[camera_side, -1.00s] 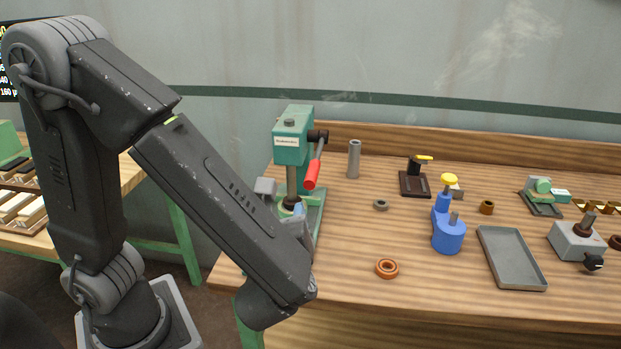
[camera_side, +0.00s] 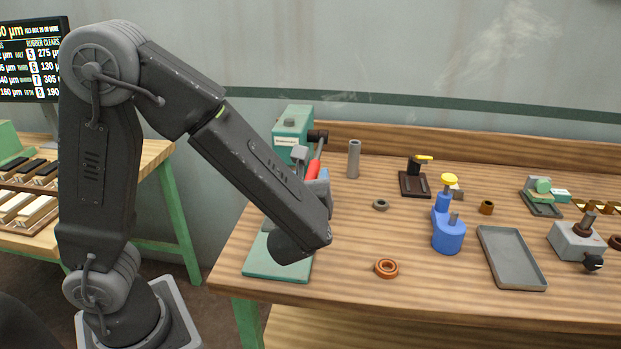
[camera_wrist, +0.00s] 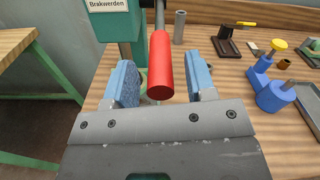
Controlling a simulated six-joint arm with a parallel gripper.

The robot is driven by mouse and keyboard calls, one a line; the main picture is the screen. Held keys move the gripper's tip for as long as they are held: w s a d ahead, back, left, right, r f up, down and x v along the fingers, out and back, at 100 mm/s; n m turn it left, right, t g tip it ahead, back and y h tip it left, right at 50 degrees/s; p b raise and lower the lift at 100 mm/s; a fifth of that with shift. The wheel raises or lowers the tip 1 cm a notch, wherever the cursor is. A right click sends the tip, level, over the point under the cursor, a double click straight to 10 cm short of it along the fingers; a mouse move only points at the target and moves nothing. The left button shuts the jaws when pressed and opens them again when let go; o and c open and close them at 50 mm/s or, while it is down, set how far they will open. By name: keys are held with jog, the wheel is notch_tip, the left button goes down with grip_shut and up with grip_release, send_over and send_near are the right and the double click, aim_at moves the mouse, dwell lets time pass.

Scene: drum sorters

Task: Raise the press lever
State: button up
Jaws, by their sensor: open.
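The green press (camera_side: 292,125) stands at the left end of the bench, its base plate (camera_side: 262,268) partly hidden by my arm. Its lever hangs down to the right and ends in a red handle (camera_side: 313,169). In the wrist view the red handle (camera_wrist: 160,66) lies between the two blue pads of my gripper (camera_wrist: 163,82), with a gap on each side. My gripper (camera_side: 312,170) is open at the handle. The side view partly hides the fingers behind my arm and the handle.
A grey cylinder (camera_side: 353,159) stands just right of the press. A blue fixture (camera_side: 448,236) and a grey tray (camera_side: 512,258) are further right.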

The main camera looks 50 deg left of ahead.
jog(key=shift+w+a, duration=0.3)
grip_shut()
dwell(0.4)
